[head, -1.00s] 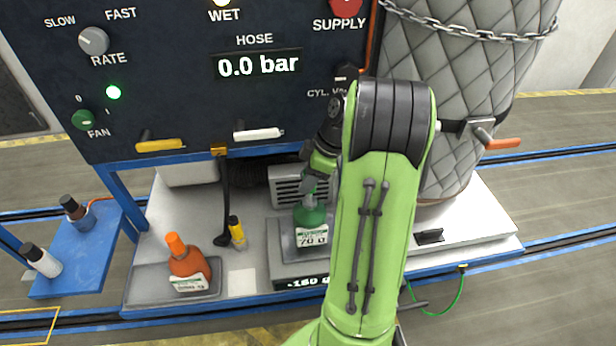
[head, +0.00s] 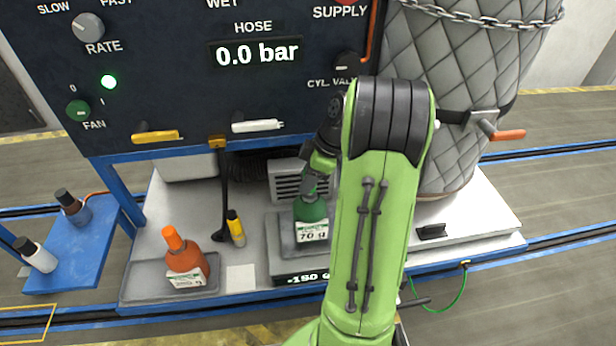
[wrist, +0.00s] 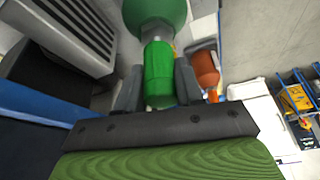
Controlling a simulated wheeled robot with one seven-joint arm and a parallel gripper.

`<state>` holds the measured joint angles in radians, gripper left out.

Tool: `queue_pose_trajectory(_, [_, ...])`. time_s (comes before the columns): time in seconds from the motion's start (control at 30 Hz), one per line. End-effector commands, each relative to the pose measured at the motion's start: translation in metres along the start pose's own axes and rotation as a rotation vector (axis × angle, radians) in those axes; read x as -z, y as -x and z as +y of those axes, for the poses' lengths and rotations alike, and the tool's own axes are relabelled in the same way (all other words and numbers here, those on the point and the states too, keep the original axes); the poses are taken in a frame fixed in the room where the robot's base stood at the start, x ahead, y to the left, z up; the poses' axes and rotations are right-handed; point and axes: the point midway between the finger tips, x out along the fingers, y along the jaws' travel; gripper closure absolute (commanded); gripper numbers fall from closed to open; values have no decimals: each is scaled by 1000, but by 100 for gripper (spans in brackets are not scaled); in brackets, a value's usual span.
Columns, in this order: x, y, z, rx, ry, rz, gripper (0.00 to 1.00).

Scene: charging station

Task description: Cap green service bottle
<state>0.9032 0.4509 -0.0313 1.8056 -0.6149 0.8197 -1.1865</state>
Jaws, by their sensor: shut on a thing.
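The green service bottle (head: 311,210) stands upright on a small scale at the front of the bench, its white label reading 70 g. My gripper (head: 310,184) is right above its neck. In the wrist view my gripper (wrist: 157,88) is shut on a green cap (wrist: 158,72), with a dark finger on each side. The cap is in line with the bottle's neck, and the round green bottle (wrist: 155,12) lies just beyond it. I cannot tell whether the cap is seated on the neck.
An orange bottle with an orange cap (head: 186,258) stands in a grey tray to the left. A small yellow bottle (head: 236,228) is between them. The scale (head: 283,262) shows a negative reading. The dark control panel (head: 180,100) rises behind; a quilted tank (head: 450,80) stands right.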

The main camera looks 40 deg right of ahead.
Motion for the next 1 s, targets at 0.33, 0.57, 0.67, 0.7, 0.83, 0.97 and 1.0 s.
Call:
queue_pose_trajectory(0.33, [-4, -9, 0, 0, 0, 0, 92])
queue_pose_trajectory(0.57, [-6, -15, 0, 0, 0, 0, 92])
queue_pose_trajectory(0.67, [-6, -15, 0, 0, 0, 0, 57])
queue_pose_trajectory(0.7, [-6, -15, 0, 0, 0, 0, 51])
queue_pose_trajectory(0.83, [-6, -14, 0, 0, 0, 0, 34])
queue_pose_trajectory(0.97, [-6, -14, 0, 0, 0, 0, 34])
queue_pose_trajectory(1.0, [-6, -14, 0, 0, 0, 0, 34])
